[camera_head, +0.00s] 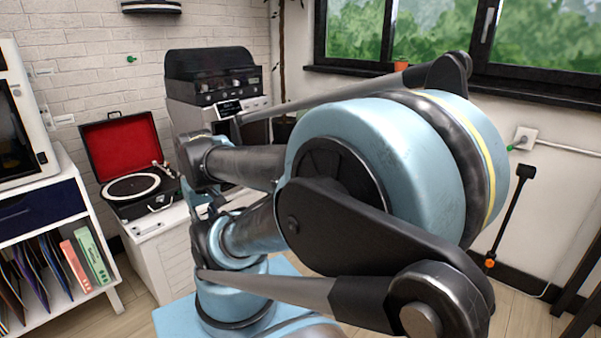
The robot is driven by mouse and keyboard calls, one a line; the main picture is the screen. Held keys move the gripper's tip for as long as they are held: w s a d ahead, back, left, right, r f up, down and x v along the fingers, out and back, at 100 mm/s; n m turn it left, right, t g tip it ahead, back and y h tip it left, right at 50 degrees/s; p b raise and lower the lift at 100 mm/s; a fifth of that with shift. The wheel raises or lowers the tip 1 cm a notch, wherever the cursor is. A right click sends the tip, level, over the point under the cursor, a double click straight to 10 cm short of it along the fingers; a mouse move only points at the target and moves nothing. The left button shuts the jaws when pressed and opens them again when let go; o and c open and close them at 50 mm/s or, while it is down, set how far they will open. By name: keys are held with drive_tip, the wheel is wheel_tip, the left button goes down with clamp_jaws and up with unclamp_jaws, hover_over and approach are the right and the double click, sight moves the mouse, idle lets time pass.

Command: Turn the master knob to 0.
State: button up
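A dark stack of audio-like equipment (213,73) stands at the back, left of the middle, with a clear-looking dark lid on top. Its front has several small round knobs and a small lit display (229,107). I cannot read any labels, so I cannot tell which knob is the master or where it points. My arm's big blue joint and links fill the middle and right and cover the equipment's lower right part. My gripper (208,206) seems to be the dark parts below the far wrist joint, in front of the equipment; its fingers are too small and overlapped to read.
An open record player (133,186) with a red-lined lid sits on a white cabinet (165,255) at the left. A white shelf (75,205) with records stands further left. A window (475,45) with a dark sill is at the back right. Wooden floor shows at the lower left.

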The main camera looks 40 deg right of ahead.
drive_tip(key=w+d+r+m+t+h, duration=0.1)
drive_tip(key=w+d+r+m+h, duration=0.25)
drive_tip(key=w+d, duration=0.55)
drive_tip(key=w+d+r+m+h, duration=0.2)
drive_tip(key=w+d+r, duration=0.4)
drive_tip(key=w, duration=0.6)
drive_tip(key=w+d+f+m+h, duration=0.3)
drive_tip(key=w+d+m+h, duration=0.1)
drive_tip(key=w+d, duration=1.3)
drive_tip(key=w+d+f+m+h, duration=0.1)
drive_tip(key=w+d+f+h, duration=0.1)
drive_tip(key=w+d+f, duration=0.35)
drive_tip(key=w+d+f+m+h, duration=0.25)
drive_tip(key=d+f, duration=0.35)
drive_tip(key=d, duration=0.5)
drive_tip(key=s+d+f+h, duration=0.1)
drive_tip(key=d+f, duration=0.4)
drive_tip(key=f, duration=0.4)
drive_tip(key=d+f+m+h, duration=0.1)
drive_tip(key=d+f, duration=0.4)
drive_tip(key=f, duration=0.5)
drive_tip(key=shift+s+d+f+t+h, duration=0.15)
drive_tip(key=shift+s+d+t+h, duration=0.2)
drive_tip(key=shift+h, duration=0.45)
